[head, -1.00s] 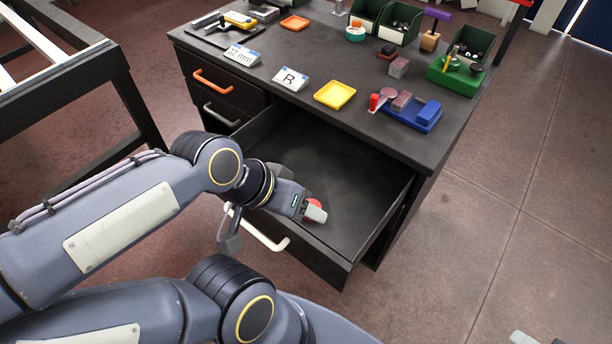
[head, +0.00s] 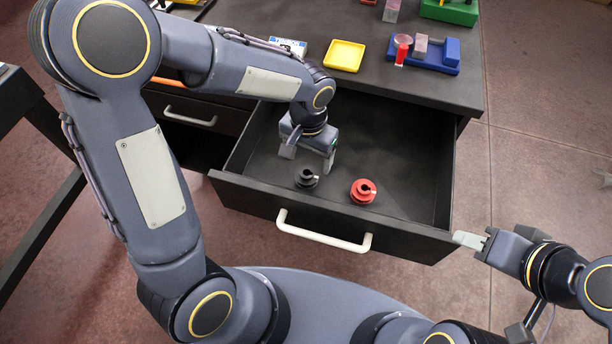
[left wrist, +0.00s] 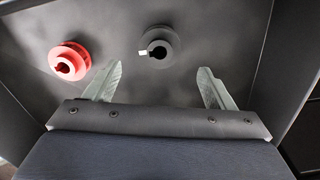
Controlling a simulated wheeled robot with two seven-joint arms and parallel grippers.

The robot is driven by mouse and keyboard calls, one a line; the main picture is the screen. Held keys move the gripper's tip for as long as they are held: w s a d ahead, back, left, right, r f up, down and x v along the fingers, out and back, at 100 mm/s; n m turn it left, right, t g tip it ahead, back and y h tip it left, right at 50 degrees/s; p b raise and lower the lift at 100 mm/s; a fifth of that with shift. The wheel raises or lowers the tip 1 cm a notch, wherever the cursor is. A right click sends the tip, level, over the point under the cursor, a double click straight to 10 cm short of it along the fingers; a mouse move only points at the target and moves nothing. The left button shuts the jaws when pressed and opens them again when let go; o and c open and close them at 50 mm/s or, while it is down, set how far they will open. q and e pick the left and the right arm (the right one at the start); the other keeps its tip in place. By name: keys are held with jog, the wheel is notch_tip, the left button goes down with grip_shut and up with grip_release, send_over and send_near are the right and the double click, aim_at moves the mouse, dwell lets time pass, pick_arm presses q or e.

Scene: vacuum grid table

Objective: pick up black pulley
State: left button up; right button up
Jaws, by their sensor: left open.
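The black pulley (head: 306,179) lies in the open drawer (head: 395,212), near its front wall. It also shows in the left wrist view (left wrist: 160,44), ahead of the gap between my fingers. My left gripper (head: 308,158) is open and empty, just behind and above the black pulley in the head view. Its two spread fingers (left wrist: 159,82) also show in the left wrist view. My right gripper (head: 472,240) is outside the drawer, by its front right corner; whether it is open is unclear.
A red pulley (head: 363,191) lies in the drawer right of the black one. The drawer walls and front, with a white handle (head: 322,232), surround both. The tabletop above holds a yellow tray (head: 344,55) and a blue holder (head: 424,58). The drawer's right side is clear.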

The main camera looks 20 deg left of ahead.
aim_at(306, 173)
pick_arm(q)
jog(key=f, duration=0.2)
jog(key=s+f, duration=0.1)
jog(key=f, duration=0.1)
jog(key=shift+a+f, duration=0.15)
jog(key=shift+f, duration=0.25)
jog(key=shift+f+b, duration=0.3)
jog(key=shift+f, duration=0.25)
jog(key=c, duration=1.1)
jog(key=shift+c, duration=0.2)
